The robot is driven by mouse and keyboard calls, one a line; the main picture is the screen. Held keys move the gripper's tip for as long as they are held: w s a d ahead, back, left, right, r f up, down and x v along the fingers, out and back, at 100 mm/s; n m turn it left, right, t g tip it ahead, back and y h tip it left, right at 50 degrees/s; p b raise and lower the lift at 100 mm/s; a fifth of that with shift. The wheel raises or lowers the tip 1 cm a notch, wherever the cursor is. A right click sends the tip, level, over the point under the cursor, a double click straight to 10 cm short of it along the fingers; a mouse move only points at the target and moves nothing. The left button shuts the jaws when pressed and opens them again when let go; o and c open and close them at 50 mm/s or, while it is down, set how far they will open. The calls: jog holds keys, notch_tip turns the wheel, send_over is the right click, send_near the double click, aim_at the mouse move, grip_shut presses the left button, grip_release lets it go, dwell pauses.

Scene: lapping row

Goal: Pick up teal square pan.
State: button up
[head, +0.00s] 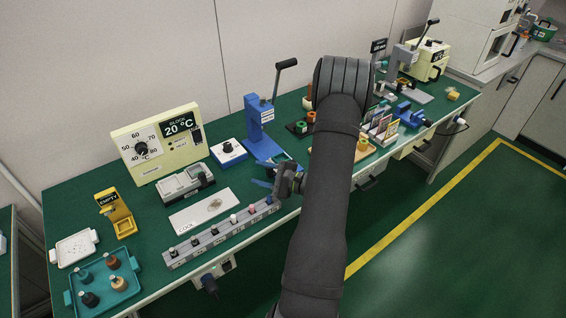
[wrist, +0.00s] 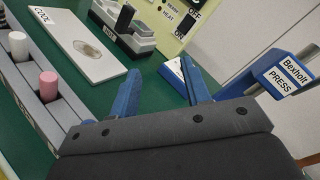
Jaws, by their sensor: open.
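A teal square pan (head: 127,291) with side handles lies at the near left corner of the green bench in the head view. Several dark, brown and teal knobbed pieces stand in it. The wrist view does not show the pan. My gripper (head: 266,182) is far to the right of the pan, over the bench near the blue press, partly hidden by my arm. In the wrist view its two blue fingers (wrist: 160,88) stand apart with nothing between them.
A white tray (head: 63,256) sits just behind the pan. A yellow EMPTY stand (head: 118,215), a grey rack (head: 210,243) of several pegs and a white COOL plate (head: 187,220) lie between pan and gripper. The blue press (head: 256,122) rises behind my gripper.

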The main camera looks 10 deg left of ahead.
jog(key=s+a+r+n+g+h, duration=0.15)
jog(key=n+g, duration=0.25)
jog(key=n, duration=0.4)
notch_tip(320, 180, up, 12)
jog(key=n+h, duration=1.6)
jog(key=n, duration=1.4)
send_over(293, 161)
jog(key=shift+y, duration=0.25)
jog(key=f, duration=1.1)
jog(key=shift+w+d+f, duration=0.1)
jog(key=shift+d+f, duration=0.1)
jog(key=shift+f, duration=0.2)
jog(key=f, duration=0.5)
jog(key=shift+a+f, duration=0.1)
jog(key=shift+a, duration=0.1)
grip_shut()
